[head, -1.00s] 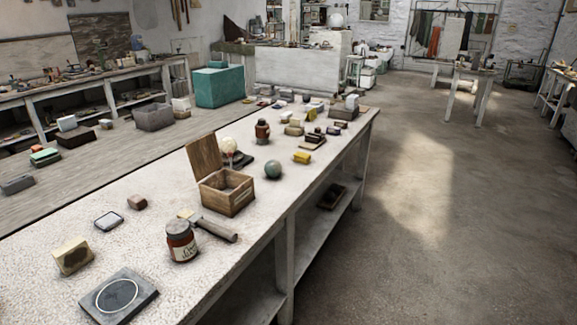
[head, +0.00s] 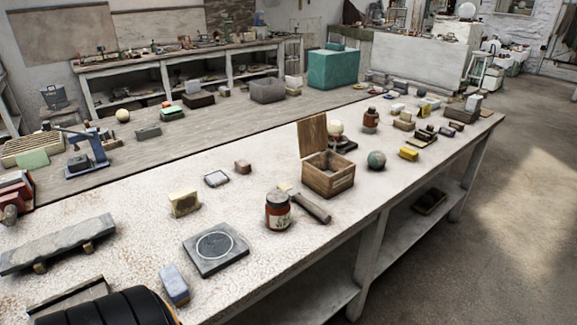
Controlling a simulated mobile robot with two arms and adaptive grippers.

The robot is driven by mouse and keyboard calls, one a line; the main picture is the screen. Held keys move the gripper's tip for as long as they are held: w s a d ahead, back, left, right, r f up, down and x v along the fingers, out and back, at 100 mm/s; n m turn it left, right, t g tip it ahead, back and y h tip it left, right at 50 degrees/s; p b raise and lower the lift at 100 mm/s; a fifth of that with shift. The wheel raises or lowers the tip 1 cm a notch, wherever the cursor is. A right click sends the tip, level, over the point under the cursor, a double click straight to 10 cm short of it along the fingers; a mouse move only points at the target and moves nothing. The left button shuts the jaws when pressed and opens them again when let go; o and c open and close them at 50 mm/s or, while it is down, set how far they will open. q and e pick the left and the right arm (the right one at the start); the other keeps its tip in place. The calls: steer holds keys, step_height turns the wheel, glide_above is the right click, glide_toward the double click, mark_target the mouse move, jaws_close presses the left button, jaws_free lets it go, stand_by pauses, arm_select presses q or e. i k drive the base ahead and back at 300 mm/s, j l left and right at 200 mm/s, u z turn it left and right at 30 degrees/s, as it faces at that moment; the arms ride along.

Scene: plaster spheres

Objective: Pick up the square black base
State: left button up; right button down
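A square dark grey-black slab with a pale ring on top (head: 216,249) lies flat on the near part of the pale table. A smaller black base (head: 346,145) shows partly behind the open wooden box, beside a white sphere (head: 335,127); the box hides part of it, and I cannot tell whether the sphere rests on it. I cannot tell from looks alone which of the two is the square black base.
The wooden box (head: 328,178) has its lid up. A red-labelled jar (head: 278,211), a hammer-like tool (head: 312,207), a yellowish block (head: 184,203) and a blue-grey block (head: 174,284) stand around the ringed slab. A long stone (head: 58,243) lies at the left.

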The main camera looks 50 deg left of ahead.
mark_target(81, 162)
steer(key=u, duration=2.85)
steer(key=j, duration=0.6)
steer(key=k+j+z, duration=0.1)
steer(key=j, duration=0.5)
steer(key=k+j, duration=0.1)
steer(key=j, duration=0.5)
steer(key=i+z, duration=0.05)
